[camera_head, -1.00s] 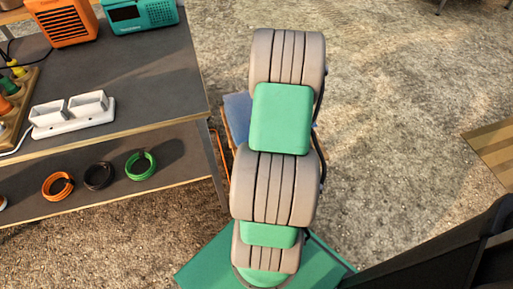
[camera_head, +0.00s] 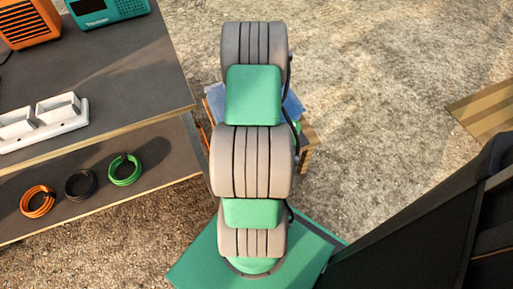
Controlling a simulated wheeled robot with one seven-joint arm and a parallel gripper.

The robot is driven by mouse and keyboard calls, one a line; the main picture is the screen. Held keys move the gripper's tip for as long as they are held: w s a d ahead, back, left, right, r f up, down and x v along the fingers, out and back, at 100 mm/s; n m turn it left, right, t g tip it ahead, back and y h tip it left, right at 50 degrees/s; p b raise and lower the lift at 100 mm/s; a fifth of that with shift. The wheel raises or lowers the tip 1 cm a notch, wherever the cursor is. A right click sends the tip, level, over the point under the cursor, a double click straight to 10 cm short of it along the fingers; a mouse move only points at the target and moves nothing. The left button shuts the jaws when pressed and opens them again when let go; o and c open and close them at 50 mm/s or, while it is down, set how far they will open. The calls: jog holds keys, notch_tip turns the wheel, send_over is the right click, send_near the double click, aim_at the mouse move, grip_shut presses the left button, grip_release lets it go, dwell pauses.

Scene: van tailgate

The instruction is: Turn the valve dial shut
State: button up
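No valve dial shows in this view. My arm stands upright in the middle of the picture and hides what lies directly behind it. My gripper is not visible.
A dark two-level bench (camera_head: 140,85) fills the left, with a white socket strip (camera_head: 45,124), a teal radio (camera_head: 105,10) and an orange box (camera_head: 30,22) on top. Coiled cables (camera_head: 80,184) lie on its lower shelf. A small wooden stand (camera_head: 309,140) is partly behind my arm. Open gravel (camera_head: 390,110) lies right.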

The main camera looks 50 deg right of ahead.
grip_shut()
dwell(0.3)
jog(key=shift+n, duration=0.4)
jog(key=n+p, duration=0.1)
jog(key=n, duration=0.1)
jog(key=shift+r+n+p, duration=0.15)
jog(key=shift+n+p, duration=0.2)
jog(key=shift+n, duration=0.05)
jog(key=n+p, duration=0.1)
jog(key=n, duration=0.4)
jog(key=shift+p, duration=0.4)
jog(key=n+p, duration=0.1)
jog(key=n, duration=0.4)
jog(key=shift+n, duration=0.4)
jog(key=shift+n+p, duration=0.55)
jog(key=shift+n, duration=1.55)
